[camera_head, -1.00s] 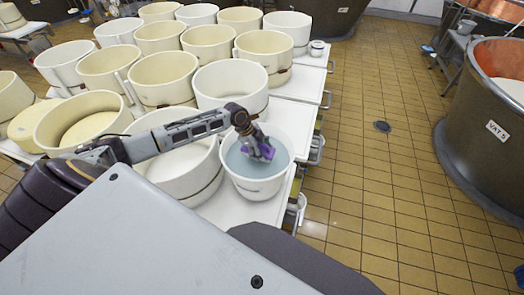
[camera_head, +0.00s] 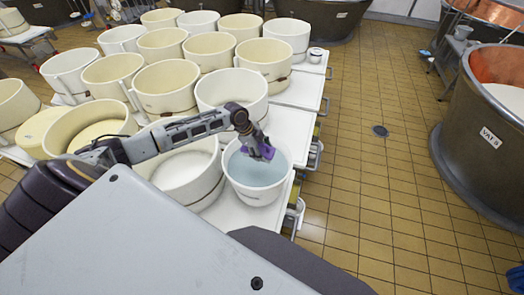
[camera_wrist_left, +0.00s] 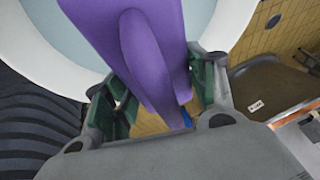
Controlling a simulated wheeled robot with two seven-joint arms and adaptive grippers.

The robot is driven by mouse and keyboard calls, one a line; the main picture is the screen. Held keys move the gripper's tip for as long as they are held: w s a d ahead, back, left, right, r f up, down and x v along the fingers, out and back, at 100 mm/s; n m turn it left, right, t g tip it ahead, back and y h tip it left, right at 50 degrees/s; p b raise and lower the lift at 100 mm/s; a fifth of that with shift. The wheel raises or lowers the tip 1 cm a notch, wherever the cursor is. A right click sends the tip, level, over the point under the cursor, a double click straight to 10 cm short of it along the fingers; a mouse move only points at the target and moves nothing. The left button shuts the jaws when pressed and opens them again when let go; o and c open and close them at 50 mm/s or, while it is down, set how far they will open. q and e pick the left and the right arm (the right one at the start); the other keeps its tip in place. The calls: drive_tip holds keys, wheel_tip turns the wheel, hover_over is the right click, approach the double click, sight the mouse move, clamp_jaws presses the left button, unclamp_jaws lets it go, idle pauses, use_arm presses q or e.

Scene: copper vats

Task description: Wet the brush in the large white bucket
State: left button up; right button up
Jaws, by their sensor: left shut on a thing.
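The large white bucket (camera_head: 258,195) stands at the near right corner of the white table, with pale blue water (camera_head: 256,172) in it. My left gripper (camera_head: 262,150) is over the bucket, shut on the purple brush (camera_head: 266,152). In the left wrist view the purple brush (camera_wrist_left: 150,45) sits between the green-sided fingers (camera_wrist_left: 160,100), with the bucket's white rim (camera_wrist_left: 50,65) behind it. The brush's bristles are hidden, so I cannot tell whether they touch the water. My right gripper is not in view.
Several cream and white cheese moulds (camera_head: 172,88) crowd the table (camera_head: 290,125) left of and behind the bucket. A large vat (camera_head: 490,145) stands at the right. The tiled floor (camera_head: 365,190) between is clear, with a drain (camera_head: 381,131).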

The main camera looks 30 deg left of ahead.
sight(262, 144)
use_arm(q)
drive_tip(key=shift+r+p, duration=1.2)
drive_tip(key=shift+r, duration=0.35)
drive_tip(key=shift+r+p, duration=0.3)
drive_tip(key=shift+r, duration=0.1)
